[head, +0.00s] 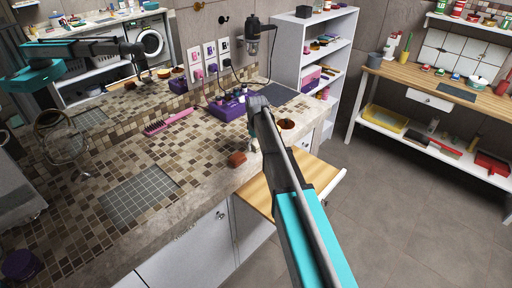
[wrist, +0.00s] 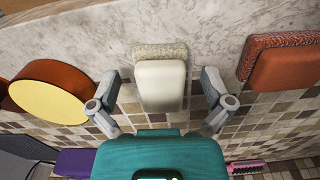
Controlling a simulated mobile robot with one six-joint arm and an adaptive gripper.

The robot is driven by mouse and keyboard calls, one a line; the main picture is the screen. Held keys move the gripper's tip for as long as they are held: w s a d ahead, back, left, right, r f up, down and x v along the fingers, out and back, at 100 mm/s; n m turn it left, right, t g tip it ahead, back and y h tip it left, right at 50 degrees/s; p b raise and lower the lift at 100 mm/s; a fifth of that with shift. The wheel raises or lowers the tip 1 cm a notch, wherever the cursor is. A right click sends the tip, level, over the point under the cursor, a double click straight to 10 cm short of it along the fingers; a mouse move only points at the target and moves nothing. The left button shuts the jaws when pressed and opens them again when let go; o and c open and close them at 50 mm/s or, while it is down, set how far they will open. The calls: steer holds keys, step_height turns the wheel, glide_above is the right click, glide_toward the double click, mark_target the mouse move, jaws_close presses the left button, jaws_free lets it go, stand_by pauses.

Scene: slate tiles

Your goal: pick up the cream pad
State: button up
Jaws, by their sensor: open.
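The cream pad (wrist: 161,84) lies on the stone-edged counter in the wrist view, a small rounded block with a speckled, rough layer behind it. My gripper (wrist: 162,92) is open, with one finger on each side of the pad and a visible gap on both sides. I cannot tell how far the fingertips are above the counter. In the head view my gripper (head: 255,134) points down at the counter near its front edge, and the pad is mostly hidden by it.
A red-brown pad (wrist: 284,62) lies to the right in the wrist view, and a round brown thing with a pale yellow face (wrist: 48,93) to the left. A purple tray (head: 229,108) and pink comb (head: 168,121) are farther back. A wooden board (head: 262,190) juts out below the counter.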

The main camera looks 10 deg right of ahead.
steer(key=shift+c, duration=0.3)
steer(key=c, duration=0.9)
steer(key=shift+r, duration=0.2)
step_height(320, 180, up, 2)
steer(key=p, duration=0.2)
steer(key=shift+r+p, duration=0.1)
steer(key=shift+p, duration=0.2)
steer(key=s+a+r+p, duration=0.1)
steer(key=s+r+p, duration=0.9)
steer(key=s, duration=0.4)
steer(key=shift+a+r, duration=0.2)
steer(key=shift+r, duration=0.05)
steer(key=o, duration=0.4)
steer(key=c, duration=0.5)
